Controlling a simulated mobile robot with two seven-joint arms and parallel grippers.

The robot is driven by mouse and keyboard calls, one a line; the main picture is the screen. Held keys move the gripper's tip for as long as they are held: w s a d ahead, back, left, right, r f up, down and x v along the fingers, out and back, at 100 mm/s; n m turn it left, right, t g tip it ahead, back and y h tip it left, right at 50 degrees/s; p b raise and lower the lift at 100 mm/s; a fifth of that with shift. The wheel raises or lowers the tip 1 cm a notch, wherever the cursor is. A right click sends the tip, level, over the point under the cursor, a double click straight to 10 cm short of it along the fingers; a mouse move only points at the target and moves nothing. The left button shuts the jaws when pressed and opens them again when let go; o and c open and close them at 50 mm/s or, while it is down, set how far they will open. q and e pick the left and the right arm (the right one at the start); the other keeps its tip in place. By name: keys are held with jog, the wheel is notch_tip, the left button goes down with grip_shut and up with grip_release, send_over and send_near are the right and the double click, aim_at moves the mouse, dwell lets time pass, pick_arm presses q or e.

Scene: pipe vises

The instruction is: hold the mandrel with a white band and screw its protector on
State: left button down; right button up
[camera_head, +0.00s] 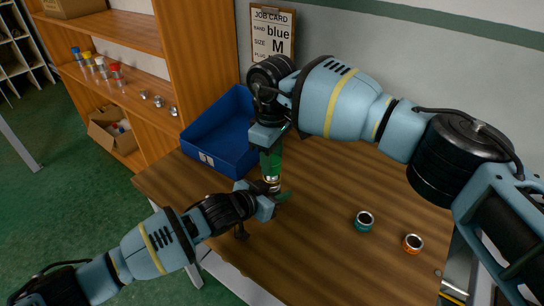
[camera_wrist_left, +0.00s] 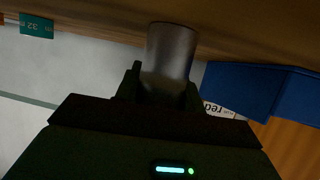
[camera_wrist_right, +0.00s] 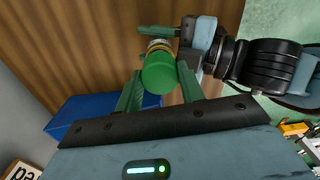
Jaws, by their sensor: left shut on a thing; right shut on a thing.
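My left gripper (camera_head: 270,193) is shut on the mandrel (camera_head: 272,181), whose grey metal end shows between the fingers in the left wrist view (camera_wrist_left: 170,50). A pale band and a gold-coloured part of the mandrel (camera_wrist_right: 160,46) show in the right wrist view. My right gripper (camera_head: 270,150) is directly above, shut on a green cylinder, the protector (camera_head: 270,163). Its round green end faces the camera in the right wrist view (camera_wrist_right: 160,76). Protector and mandrel look in line, end to end, above the table; I cannot tell how far they are threaded together.
A blue bin (camera_head: 214,145) stands at the table's back left, close to both grippers. Wooden shelves (camera_head: 180,50) stand left.

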jog(key=o, duration=0.9)
jog(key=shift+o, duration=0.2)
jog(key=shift+r, duration=0.15)
jog(key=shift+r, duration=2.15)
jog(key=shift+c, duration=0.4)
